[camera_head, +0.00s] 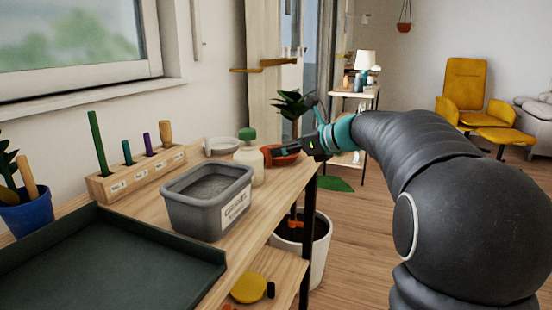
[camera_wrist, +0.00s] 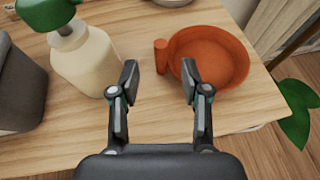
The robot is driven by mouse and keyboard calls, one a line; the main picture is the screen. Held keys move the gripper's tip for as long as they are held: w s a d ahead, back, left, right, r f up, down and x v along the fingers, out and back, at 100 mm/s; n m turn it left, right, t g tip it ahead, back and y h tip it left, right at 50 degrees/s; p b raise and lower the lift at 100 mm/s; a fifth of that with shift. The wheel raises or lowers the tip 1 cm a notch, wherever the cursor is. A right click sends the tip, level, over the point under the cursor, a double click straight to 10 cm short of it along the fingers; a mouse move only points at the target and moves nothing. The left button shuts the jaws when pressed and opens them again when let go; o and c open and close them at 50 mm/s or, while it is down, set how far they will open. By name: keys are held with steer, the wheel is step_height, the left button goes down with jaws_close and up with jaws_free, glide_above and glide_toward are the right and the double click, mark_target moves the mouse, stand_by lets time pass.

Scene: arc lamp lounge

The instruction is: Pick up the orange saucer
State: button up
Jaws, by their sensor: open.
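The orange saucer (camera_wrist: 222,62) is a shallow round dish lying on the wooden table in the wrist view, with a short upright stub (camera_wrist: 161,56) at its left side. In the head view the saucer (camera_head: 281,156) shows partly, at the table's far right end. My gripper (camera_wrist: 160,80) is open and empty in the wrist view. Its right finger overlaps the saucer's left part in the picture; the stub shows between the fingers, beyond their tips. I cannot tell whether the finger touches the saucer. In the head view my gripper (camera_head: 303,147) is beside the saucer, its fingers hard to make out.
A cream bottle with a green top (camera_wrist: 85,62) stands close left of my gripper. A grey tub (camera_head: 207,204), a pale bowl (camera_head: 221,146) and a peg holder (camera_head: 137,177) share the table. A plant stands beyond the table's right edge (camera_wrist: 262,122).

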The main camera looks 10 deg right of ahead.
steer(key=shift+r+x, duration=0.1)
steer(key=shift+x, duration=1.4)
steer(key=shift+r+x, duration=0.15)
steer(key=shift+x, duration=1.3)
steer(key=shift+w, duration=0.1)
jaws_close()
